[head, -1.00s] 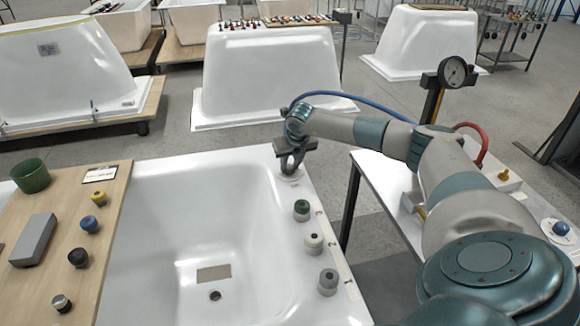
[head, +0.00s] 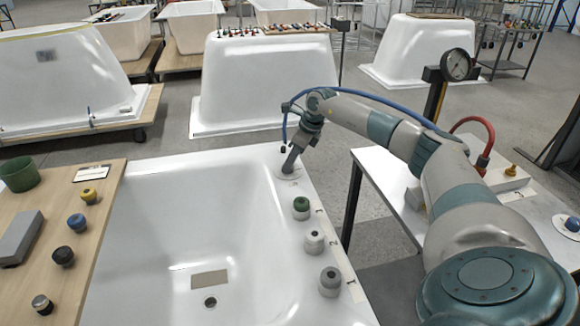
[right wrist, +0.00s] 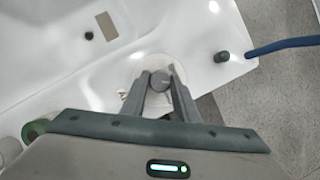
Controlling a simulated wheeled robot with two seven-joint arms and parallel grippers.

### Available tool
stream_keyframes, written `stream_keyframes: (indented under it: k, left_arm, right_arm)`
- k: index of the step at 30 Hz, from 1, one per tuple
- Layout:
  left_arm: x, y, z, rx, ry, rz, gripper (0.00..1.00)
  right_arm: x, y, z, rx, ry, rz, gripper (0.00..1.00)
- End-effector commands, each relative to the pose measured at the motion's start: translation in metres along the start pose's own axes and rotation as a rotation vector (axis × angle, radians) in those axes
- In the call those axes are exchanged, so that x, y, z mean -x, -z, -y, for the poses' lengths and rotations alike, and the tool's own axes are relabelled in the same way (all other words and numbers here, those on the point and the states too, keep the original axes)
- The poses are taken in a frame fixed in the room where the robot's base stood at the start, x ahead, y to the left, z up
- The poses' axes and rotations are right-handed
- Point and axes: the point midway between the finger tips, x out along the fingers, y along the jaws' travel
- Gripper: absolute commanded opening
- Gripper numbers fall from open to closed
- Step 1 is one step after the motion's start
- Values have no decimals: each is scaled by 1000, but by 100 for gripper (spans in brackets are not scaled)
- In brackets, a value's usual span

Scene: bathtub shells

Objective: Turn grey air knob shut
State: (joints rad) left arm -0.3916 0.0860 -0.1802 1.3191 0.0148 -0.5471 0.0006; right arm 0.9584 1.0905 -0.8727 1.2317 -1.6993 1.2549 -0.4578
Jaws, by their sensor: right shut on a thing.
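The grey air knob (right wrist: 160,80) is a small round grey knob on a pale round base at the far right corner of the tub rim (head: 262,157). My right gripper (head: 291,163) points down onto it from above. In the right wrist view, the two fingers (right wrist: 160,86) of my right gripper are shut on the knob, one on each side. In the head view the fingers hide the knob, and only part of its pale base (head: 288,175) shows. My left gripper is not in view.
Along the right rim stand a green knob (head: 301,205), a white-topped knob (head: 314,239) and a grey-topped knob (head: 330,279). A wooden board (head: 98,215) at left holds several knobs, a grey block (head: 20,238) and a green cup (head: 20,174). A blue hose (head: 375,103) runs along my right arm.

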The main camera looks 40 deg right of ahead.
Motion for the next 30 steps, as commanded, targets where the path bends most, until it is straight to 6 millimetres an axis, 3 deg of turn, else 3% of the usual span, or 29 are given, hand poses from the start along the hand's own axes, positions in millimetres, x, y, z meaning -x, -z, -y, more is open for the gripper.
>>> stream_keyframes:
  k: [14, 20, 30]
  left_arm:
    - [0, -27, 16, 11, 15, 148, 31]
    - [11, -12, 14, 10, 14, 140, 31]
    - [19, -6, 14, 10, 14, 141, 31]
  right_arm:
    - [-1, -2, 4, 390, -161, 3, 5]
    - [0, -2, 5, 498, -204, 2, 5]
    - [1, -2, 6, 564, -229, 0, 5]
